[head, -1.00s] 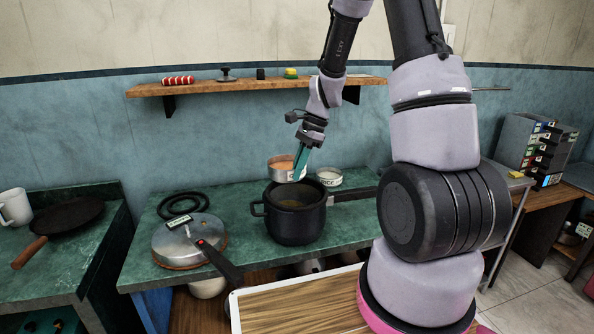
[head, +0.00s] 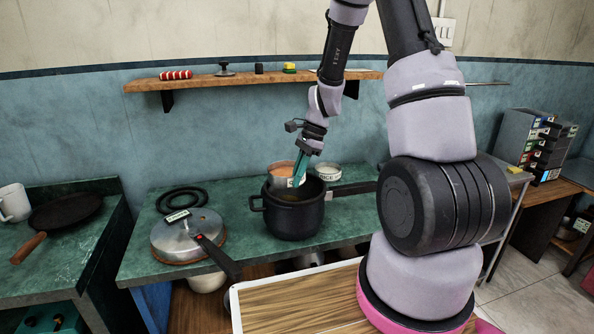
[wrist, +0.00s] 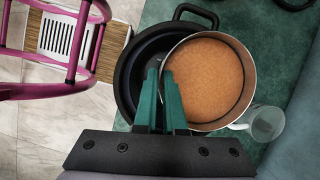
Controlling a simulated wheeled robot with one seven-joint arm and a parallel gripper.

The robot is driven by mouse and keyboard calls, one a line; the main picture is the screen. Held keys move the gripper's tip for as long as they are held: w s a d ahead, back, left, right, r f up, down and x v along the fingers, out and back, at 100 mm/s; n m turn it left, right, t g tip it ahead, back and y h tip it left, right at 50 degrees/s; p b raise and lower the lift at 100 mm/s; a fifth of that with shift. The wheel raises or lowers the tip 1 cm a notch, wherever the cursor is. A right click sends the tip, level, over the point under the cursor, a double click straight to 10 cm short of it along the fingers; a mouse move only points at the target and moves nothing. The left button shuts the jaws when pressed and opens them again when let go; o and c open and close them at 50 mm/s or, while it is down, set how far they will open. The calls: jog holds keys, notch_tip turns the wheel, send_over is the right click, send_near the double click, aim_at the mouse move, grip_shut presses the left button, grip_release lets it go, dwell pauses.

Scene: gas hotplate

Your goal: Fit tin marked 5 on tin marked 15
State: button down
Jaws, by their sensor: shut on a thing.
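My gripper (head: 298,178) is shut on the wall of a round metal tin (head: 280,168) with orange contents. In the wrist view the fingers (wrist: 160,92) grip the near rim of this tin (wrist: 250,92). Its label is partly covered by the fingers and I cannot read a number. From above, the tin overlaps the edge of a black pot (wrist: 125,75); the head view shows it behind the pot rim. I cannot read a 5 or 15 anywhere.
The black pot (head: 293,220) stands on the green counter with its long handle to the right. A lidded silver pan (head: 188,238) and black rings (head: 182,200) are on the left. A wooden shelf (head: 220,83) with small objects hangs above.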

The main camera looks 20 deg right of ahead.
jog(key=shift+f, duration=4)
jog(key=shift+w+d, duration=0.1)
jog(key=c, duration=0.9)
grip_release()
jog(key=v, duration=1)
jog(key=shift+d+r, duration=0.2)
jog(key=shift+r, duration=0.2)
